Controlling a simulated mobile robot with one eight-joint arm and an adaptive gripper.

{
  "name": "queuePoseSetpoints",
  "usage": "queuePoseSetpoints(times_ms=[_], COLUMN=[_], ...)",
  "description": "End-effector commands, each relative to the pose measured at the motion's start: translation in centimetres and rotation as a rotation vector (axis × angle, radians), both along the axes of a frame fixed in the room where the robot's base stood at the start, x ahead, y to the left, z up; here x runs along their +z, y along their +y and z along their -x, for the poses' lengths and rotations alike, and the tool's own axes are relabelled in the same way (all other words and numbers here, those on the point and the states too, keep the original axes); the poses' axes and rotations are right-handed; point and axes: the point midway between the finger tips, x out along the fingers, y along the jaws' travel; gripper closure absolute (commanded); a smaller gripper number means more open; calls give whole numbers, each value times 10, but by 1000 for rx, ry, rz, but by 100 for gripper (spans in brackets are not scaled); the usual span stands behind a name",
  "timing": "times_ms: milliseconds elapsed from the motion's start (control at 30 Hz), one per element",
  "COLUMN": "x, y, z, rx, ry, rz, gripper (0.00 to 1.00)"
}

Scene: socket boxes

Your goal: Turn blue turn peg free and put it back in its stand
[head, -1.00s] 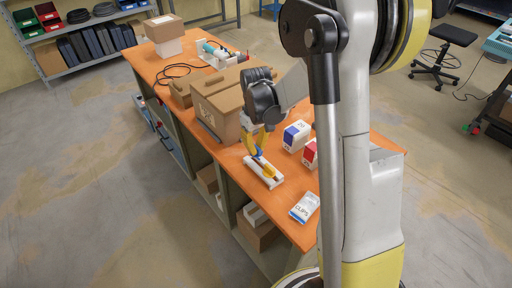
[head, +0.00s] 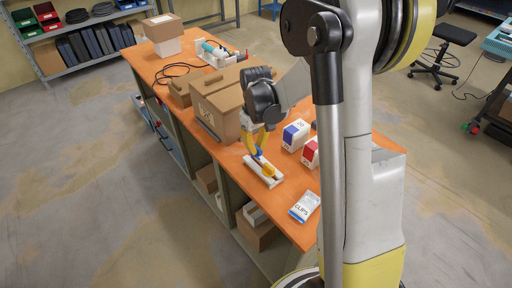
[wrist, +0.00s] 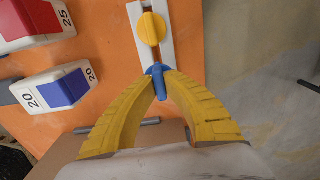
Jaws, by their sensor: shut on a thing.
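The blue turn peg (wrist: 158,82) is between my yellow fingertips in the wrist view. My gripper (wrist: 159,72) is shut on it. The white stand (wrist: 167,45) lies lengthwise just beyond the peg, and a round yellow turn peg (wrist: 152,29) sits on it. The blue peg is at the near end of the stand; I cannot tell whether it is still seated. In the head view my gripper (head: 256,148) points down at the far end of the stand (head: 274,183) on the orange bench. The fingers partly hide the peg's lower part.
A white box with a blue face (head: 296,135) and one with a red face (head: 310,152) stand right of the gripper. A CLIPS packet (head: 304,207) lies near the bench's front end. A cardboard box (head: 215,112) stands close behind, left of the gripper.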

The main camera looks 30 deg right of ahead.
Motion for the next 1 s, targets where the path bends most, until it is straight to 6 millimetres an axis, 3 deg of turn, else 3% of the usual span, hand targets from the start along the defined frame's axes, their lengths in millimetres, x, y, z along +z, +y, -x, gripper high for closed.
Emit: queuePoseSetpoints(times_ms=[600,1000], x=[-22,-22], y=[0,0], z=[0,0], rx=[0,0], ry=[0,0], rz=[0,0], gripper=[100,100])
